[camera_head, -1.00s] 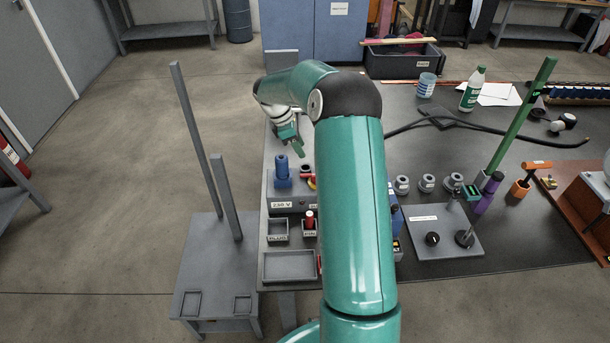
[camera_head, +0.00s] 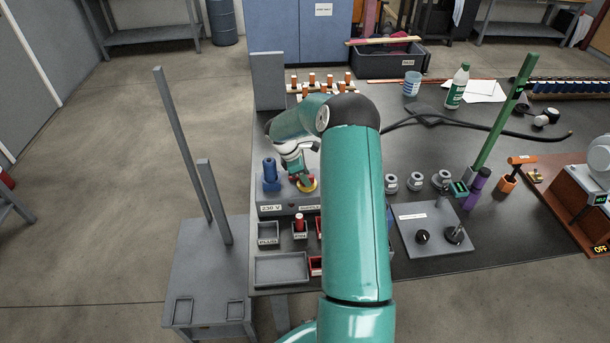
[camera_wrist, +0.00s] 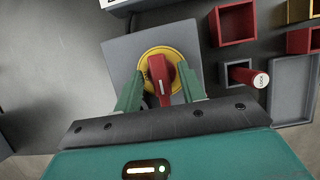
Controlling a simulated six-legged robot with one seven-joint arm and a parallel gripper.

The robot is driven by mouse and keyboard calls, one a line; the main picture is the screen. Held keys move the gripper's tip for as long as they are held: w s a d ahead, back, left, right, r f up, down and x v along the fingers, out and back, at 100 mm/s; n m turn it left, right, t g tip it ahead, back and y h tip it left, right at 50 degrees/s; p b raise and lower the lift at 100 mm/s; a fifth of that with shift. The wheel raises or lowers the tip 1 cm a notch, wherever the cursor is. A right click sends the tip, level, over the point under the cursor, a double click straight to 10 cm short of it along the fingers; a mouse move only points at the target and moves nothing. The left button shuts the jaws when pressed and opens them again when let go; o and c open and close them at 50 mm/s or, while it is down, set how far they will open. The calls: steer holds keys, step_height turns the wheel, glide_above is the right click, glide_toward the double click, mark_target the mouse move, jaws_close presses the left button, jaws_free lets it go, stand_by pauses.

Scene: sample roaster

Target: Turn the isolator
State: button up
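The isolator is a red handle (camera_wrist: 160,74) on a round yellow plate (camera_wrist: 146,64), fixed to a grey box. The handle points nearly along my gripper's axis, with a white line at its near end. In the head view the yellow plate (camera_head: 308,186) shows beside my wrist on the grey supply box (camera_head: 285,208). My gripper (camera_wrist: 161,88) is open. Its two green fingers stand on either side of the red handle, with gaps visible between them and it. In the head view my gripper (camera_head: 301,181) is over the isolator, partly covering the handle.
A blue plug-like part (camera_head: 270,176) stands on the box just left of the isolator. Small bins, one with a red cylinder (camera_wrist: 247,76), and a grey tray (camera_head: 281,268) lie close by. A tall grey panel (camera_head: 267,82) stands behind. My arm hides the table's middle.

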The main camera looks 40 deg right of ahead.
jaws_close()
steer(key=shift+r+m, duration=0.1)
steer(key=shift+m, duration=0.3)
steer(key=m+g+y, duration=0.1)
steer(key=m, duration=0.2)
steer(key=shift+w+m, duration=0.15)
steer(key=shift+m, duration=0.15)
steer(key=m, duration=0.2)
steer(key=m+g+y, duration=0.1)
steer(key=m, duration=0.1)
steer(key=shift+d+m+y, duration=0.2)
steer(key=shift+m+y, duration=0.1)
steer(key=m+y, duration=0.1)
steer(key=m, duration=0.3)
steer(key=shift+d+m+y, duration=0.15)
steer(key=shift+m+y, duration=0.15)
steer(key=shift+y, duration=0.1)
steer(key=m, duration=0.2)
steer(key=m+y, duration=0.1)
steer(key=m, duration=0.1)
steer(key=shift+t+y, duration=0.3)
steer(key=shift+t, duration=0.1)
